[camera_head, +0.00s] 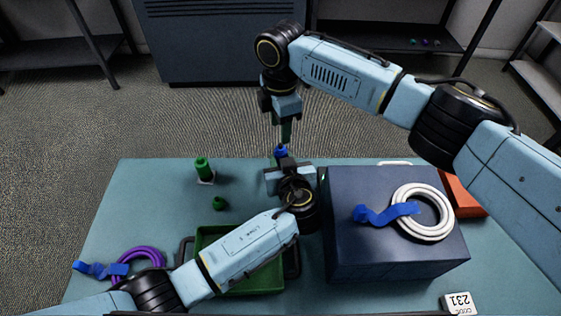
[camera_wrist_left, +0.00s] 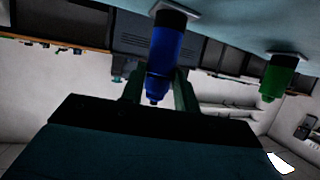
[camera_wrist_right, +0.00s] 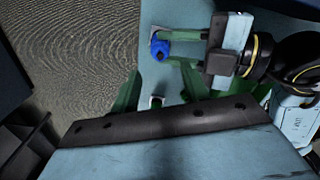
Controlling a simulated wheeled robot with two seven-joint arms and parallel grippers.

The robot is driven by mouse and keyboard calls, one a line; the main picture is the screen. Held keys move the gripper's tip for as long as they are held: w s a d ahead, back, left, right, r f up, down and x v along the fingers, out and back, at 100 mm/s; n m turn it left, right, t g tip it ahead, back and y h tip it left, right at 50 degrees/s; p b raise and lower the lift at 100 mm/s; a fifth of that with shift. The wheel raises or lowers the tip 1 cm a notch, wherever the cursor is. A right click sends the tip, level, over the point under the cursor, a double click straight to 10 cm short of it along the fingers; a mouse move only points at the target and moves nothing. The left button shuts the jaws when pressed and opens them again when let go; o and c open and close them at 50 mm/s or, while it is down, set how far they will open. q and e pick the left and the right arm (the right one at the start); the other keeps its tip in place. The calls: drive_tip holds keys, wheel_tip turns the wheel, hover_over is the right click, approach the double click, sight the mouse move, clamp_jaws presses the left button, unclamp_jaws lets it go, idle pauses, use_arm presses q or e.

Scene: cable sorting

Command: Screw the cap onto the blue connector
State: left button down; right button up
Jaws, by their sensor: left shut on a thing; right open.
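The blue connector (camera_head: 281,152) stands at the table's far edge. In the left wrist view the blue connector (camera_wrist_left: 166,50) appears inverted, its dark end on a pale plate. A narrower section and small tip are at its other end; I cannot tell whether these are a separate cap. My left gripper (camera_head: 282,165) is shut on the connector's narrower end, between its green fingers. My right gripper (camera_head: 285,136) is open and points down above the connector. In the right wrist view the blue part (camera_wrist_right: 160,47) lies beyond my right gripper's spread fingers (camera_wrist_right: 160,90).
A green connector (camera_head: 203,167) stands on a pale plate to the left, with a loose green cap (camera_head: 219,203) nearby. A green tray (camera_head: 262,284) is partly under my left arm. A dark box (camera_head: 385,258) bears a white cable coil (camera_head: 447,212). A purple cable (camera_head: 152,254) lies left.

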sight(280, 145)
idle(0.3)
drive_tip(key=shift+f, duration=4)
drive_tip(key=shift+c, duration=0.3)
clamp_jaws()
drive_tip(key=shift+m, duration=0.7)
drive_tip(key=shift+o, duration=1.1)
unclamp_jaws()
